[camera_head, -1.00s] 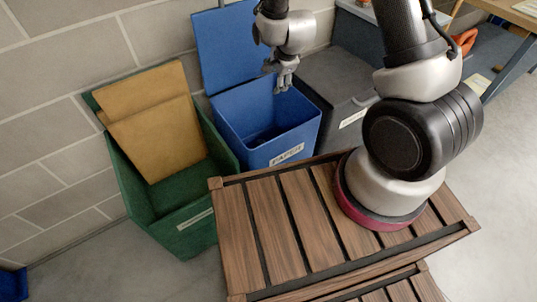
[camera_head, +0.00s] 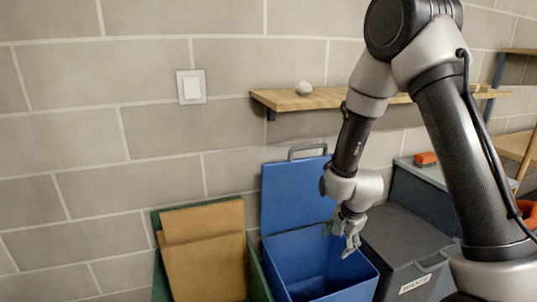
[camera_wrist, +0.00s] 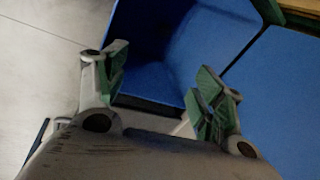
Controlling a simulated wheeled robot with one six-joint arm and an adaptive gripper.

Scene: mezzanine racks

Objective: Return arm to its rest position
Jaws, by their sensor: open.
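My gripper (camera_head: 347,232) hangs above the open blue bin (camera_head: 318,270) in the head view, fingers pointing down. In the wrist view my gripper (camera_wrist: 165,85) is open, with its green-padded fingertips apart and nothing between them. The blue bin's inside (camera_wrist: 160,45) lies beyond the fingers, and it looks empty where I can see it. My arm is bent, with its elbow high at the top right of the head view.
A green bin (camera_head: 257,272) holding cardboard (camera_head: 205,250) stands left of the blue bin. A dark lidded bin (camera_head: 400,240) stands to its right. A light switch (camera_head: 191,87) is further left.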

